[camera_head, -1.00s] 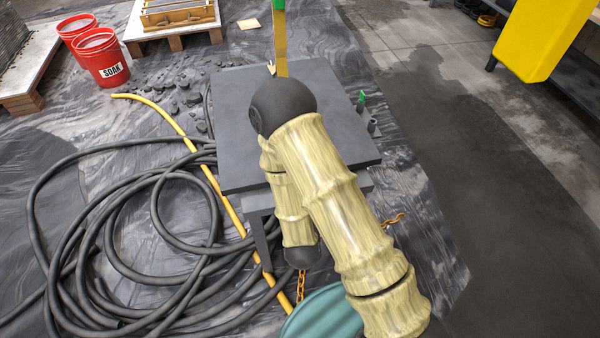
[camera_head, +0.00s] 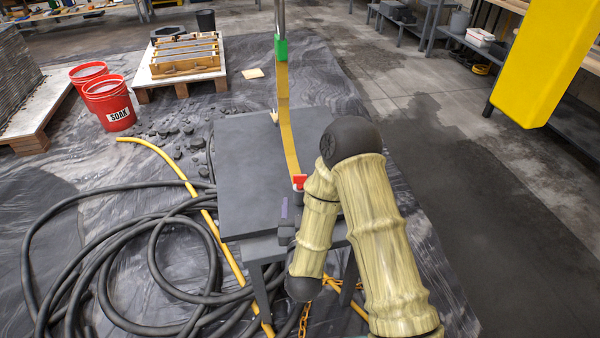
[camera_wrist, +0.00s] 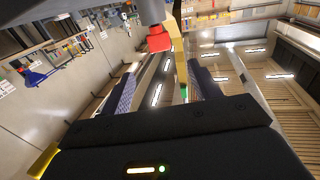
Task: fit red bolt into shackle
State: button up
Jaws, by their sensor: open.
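A red piece (camera_head: 299,181), which looks like the bolt or its head, sits at the lower end of a yellow strap (camera_head: 287,130). It also shows in the wrist view (camera_wrist: 158,41), beside a grey piece (camera_wrist: 150,11) at the top edge; I cannot tell whether that grey piece is the shackle. My gripper (camera_wrist: 163,68) is open, its two dark-padded fingers apart with nothing between them. The red piece appears beyond the fingertips, apart from them. In the head view my gripper is mostly hidden by my arm, at the table's near edge.
A dark table (camera_head: 245,190) stands under the strap. A green block (camera_head: 281,47) tops the strap. A black hose (camera_head: 150,220) coils at left. Red buckets (camera_head: 109,103) and a pallet (camera_head: 180,79) stand behind. A yellow post (camera_head: 545,60) hangs at right.

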aim_at(298, 177)
jog(key=w, duration=1.3)
jog(key=shift+w+a+b, duration=0.1)
jog(key=shift+a+b, duration=0.2)
jog(key=shift+a, duration=0.05)
jog(key=c, duration=1.2)
jog(key=m+h, duration=0.2)
jog(key=h, duration=0.1)
jog(key=m+h, duration=0.2)
jog(key=h, duration=0.1)
jog(key=shift+d+g, duration=0.2)
jog(key=shift+g, duration=0.2)
jog(key=shift+d+m+g+h, duration=0.15)
jog(key=shift+m+g+h, duration=0.25)
jog(key=shift+h, duration=0.5)
jog(key=m+g+h, duration=0.1)
jog(key=h, duration=0.1)
jog(key=m+g+h, duration=0.1)
jog(key=m+h, duration=0.1)
jog(key=m+g+h, duration=0.2)
jog(key=shift+s+d+b, duration=0.35)
